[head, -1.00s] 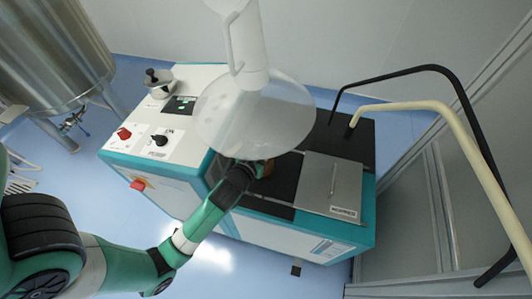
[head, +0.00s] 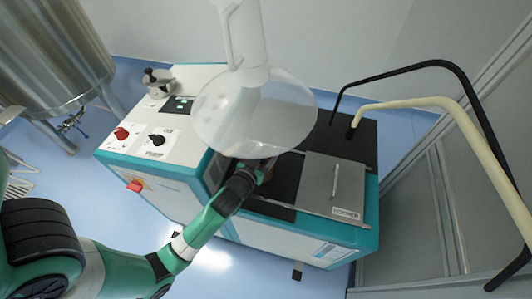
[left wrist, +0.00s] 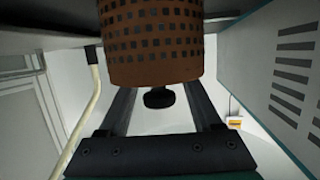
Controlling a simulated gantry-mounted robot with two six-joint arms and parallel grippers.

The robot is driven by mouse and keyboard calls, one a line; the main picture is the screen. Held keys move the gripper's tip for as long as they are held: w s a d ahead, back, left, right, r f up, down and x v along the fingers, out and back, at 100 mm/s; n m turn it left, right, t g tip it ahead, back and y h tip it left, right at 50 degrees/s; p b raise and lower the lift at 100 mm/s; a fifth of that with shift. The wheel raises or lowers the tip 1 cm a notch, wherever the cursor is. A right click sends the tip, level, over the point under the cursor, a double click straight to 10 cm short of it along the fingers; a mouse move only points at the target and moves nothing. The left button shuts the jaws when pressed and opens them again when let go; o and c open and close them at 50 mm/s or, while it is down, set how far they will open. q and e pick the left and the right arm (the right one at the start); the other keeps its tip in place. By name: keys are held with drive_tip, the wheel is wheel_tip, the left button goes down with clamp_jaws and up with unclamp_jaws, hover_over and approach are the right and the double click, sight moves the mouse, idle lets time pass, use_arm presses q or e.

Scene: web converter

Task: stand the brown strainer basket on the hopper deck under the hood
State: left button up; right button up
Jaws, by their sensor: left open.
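The brown strainer basket (left wrist: 152,45) fills the top middle of the left wrist view, a perforated cylinder with a black knob (left wrist: 158,98) at its near end. Only a sliver of it shows in the head view, below the hood's rim. My left gripper (left wrist: 156,90) is open, with one finger on each side of the knob and a gap to both. In the head view my left gripper (head: 252,172) reaches under the clear hood (head: 255,115) to the dark hopper deck (head: 285,180). The hood hides part of the deck, and the basket's far end is cut off. My right gripper is out of view.
A steel lid (head: 333,185) with a handle lies right of the hood. A control panel (head: 150,135) with knobs and a metal pot (head: 158,82) are to the left. Black and cream bent tubes (head: 420,103) stand at the right.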

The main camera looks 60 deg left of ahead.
use_arm(q)
drive_tip(key=shift+r, duration=0.1)
drive_tip(key=p+v, duration=0.2)
drive_tip(key=v, duration=1)
drive_tip(key=shift+r, duration=0.1)
